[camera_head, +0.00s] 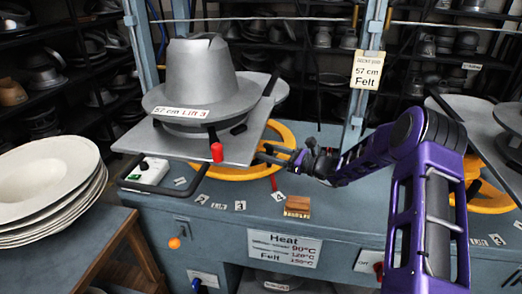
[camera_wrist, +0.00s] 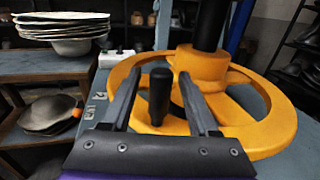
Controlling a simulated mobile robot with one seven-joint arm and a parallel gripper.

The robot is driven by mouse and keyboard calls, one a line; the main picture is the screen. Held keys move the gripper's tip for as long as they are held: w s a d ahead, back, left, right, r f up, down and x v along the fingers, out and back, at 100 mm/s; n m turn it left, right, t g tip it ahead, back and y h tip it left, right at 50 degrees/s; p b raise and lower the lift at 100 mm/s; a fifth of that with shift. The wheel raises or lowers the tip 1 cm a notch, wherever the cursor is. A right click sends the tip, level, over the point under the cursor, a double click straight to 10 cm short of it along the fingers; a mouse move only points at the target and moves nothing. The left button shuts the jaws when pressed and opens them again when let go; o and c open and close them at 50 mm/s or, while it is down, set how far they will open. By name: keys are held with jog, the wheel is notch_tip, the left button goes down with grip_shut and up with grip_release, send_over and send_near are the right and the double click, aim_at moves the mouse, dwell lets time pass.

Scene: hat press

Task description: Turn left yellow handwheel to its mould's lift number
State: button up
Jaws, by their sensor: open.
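The left yellow handwheel (camera_head: 285,137) lies flat on the blue-grey press top, partly hidden under a grey plate. Above it sits a grey hat mould (camera_head: 201,72) labelled "57 cm Lift 3" (camera_head: 182,112). Number tags lie along the press front, including a "3" (camera_head: 240,205) and a "4" (camera_head: 279,197). A red pointer (camera_head: 274,183) shows by the "4". My gripper (camera_head: 268,154) is at the wheel's right side. In the wrist view, the wheel's upright black knob (camera_wrist: 160,95) stands between the open fingers of my gripper (camera_wrist: 160,76). Contact cannot be told.
The grey plate (camera_head: 235,145) with a red-handled lever (camera_head: 217,152) overhangs the wheel. A wooden block (camera_head: 297,206) lies on the front edge. White felt cones (camera_head: 50,180) are stacked at left. Another yellow wheel (camera_head: 490,200) is at right.

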jog(key=shift+x, duration=1.3)
grip_shut()
dwell(0.5)
